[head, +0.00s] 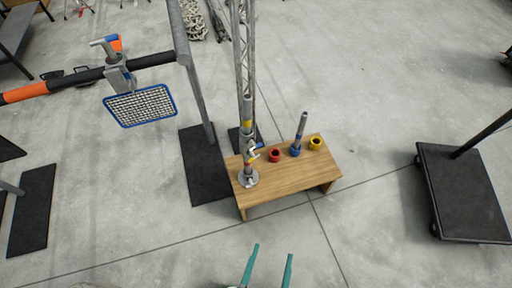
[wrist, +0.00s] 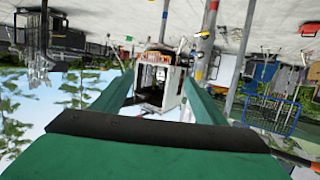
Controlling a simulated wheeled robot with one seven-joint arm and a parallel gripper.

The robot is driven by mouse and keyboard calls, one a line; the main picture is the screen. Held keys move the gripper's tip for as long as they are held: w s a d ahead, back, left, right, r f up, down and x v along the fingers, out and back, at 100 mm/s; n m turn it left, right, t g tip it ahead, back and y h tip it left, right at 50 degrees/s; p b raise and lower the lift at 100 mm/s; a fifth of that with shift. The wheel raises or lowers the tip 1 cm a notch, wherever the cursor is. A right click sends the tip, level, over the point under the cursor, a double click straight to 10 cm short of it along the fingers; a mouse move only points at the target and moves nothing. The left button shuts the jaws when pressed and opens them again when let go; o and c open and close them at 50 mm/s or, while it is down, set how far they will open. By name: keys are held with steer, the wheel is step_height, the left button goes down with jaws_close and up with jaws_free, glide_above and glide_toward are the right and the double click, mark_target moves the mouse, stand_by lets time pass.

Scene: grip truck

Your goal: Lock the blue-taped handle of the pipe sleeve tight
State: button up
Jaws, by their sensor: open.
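A grey pipe (head: 247,108) stands upright on a round flange at the left end of a low wooden bench (head: 300,173) in the head view. A metal pipe sleeve (head: 248,146) sits around it, below a yellow band. Small handles stick out on its right side; the blue-taped handle (head: 257,146) is one of them, tiny here, and its exact angle is hard to tell. My gripper (head: 271,250), with two teal fingers, is at the bottom of the head view, open and empty, apart from the bench and pipe. The fingers also show in the wrist view (wrist: 170,68).
Red (head: 275,155), blue (head: 295,151) and yellow (head: 316,143) collars stand on the bench, a short rod upright in the blue one. A lamp with a blue-rimmed grid (head: 140,106) hangs at upper left. A black cart (head: 460,195) is at right. Floor before the bench is clear.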

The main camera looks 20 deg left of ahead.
steer(key=w+f+g, duration=0.1)
steer(key=w+f, duration=0.2)
steer(key=f, duration=0.4)
steer(key=w+f+g, duration=0.1)
steer(key=w+f, duration=0.2)
steer(key=f, duration=0.4)
steer(key=n+g+y, duration=0.1)
steer(key=n+y, duration=0.8)
steer(key=y, duration=0.5)
glide_toward(255, 146)
steer(key=x, duration=1)
steer(key=shift+f, duration=0.4)
steer(key=c, duration=1.1)
